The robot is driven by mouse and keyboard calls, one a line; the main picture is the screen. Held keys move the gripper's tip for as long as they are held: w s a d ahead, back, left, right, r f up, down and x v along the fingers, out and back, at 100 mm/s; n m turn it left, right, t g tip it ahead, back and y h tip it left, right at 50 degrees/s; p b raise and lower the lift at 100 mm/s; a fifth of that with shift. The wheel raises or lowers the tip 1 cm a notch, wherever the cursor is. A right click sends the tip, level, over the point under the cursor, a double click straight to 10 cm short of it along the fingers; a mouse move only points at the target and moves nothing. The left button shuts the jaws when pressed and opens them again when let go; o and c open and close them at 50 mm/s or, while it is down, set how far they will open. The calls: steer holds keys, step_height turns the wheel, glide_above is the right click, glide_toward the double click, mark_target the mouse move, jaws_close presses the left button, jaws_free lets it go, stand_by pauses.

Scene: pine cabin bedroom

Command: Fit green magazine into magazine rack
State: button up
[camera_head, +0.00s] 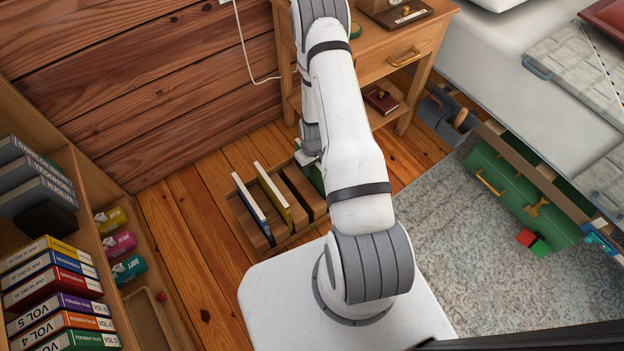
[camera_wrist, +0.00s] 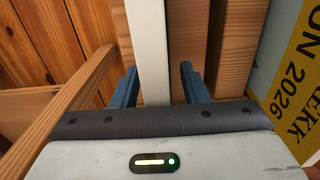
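The wooden magazine rack (camera_head: 304,190) stands on the floor beside my base. It holds a blue magazine (camera_head: 253,208) and a yellow magazine (camera_head: 273,195). The green magazine (camera_head: 318,178) shows as a small green patch at the rack's right end, mostly hidden by my arm. In the wrist view, the green magazine's pale edge (camera_wrist: 150,45) runs between the two blue fingers of my gripper (camera_wrist: 160,82). The left finger is close against it, and a narrow gap shows at the right finger. The gripper looks open around it. The magazine's lower end is hidden.
A wooden nightstand (camera_head: 430,45) stands behind the rack. A bookshelf (camera_head: 95,205) with books is on the left. A green box (camera_head: 515,195) and grey tool tray (camera_head: 445,117) lie by the bed. The plank floor left of the rack is clear.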

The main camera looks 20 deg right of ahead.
steer(key=shift+c, duration=0.6)
steer(key=shift+r, duration=0.1)
jaws_close()
